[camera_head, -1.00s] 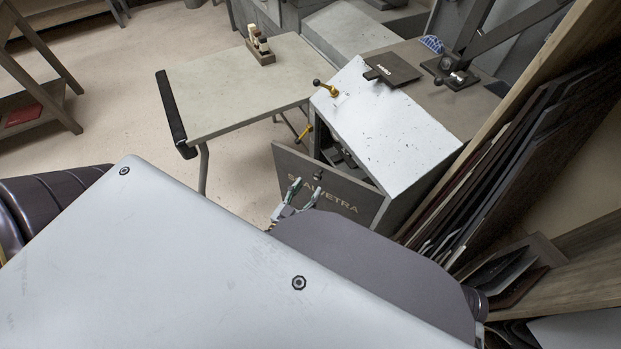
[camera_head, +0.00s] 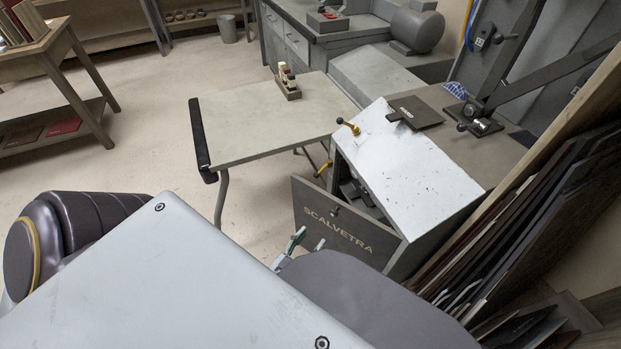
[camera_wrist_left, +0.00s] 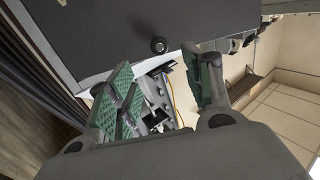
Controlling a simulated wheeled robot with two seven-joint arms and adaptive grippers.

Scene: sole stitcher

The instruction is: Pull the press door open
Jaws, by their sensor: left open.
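The press door (camera_head: 350,232), a dark grey panel lettered SCALVETRA, stands ajar from the white-topped press (camera_head: 415,165), with part of the dark interior showing behind it. A small dark round knob (camera_head: 334,211) sits near the door's upper edge. My left gripper (camera_head: 311,236) is in front of the door's lower left, apart from the knob; my grey arm cover hides part of it. In the left wrist view, the green-padded fingers (camera_wrist_left: 160,58) are spread wide and empty. The knob (camera_wrist_left: 159,45) shows ahead near their tips, on the door's dark face (camera_wrist_left: 95,35). My right gripper is out of view.
A pale table (camera_head: 260,120) with a small block of bottles (camera_head: 288,88) stands left of the press. Dark sheets (camera_head: 530,220) lean in a rack at the right. Open floor lies at the left.

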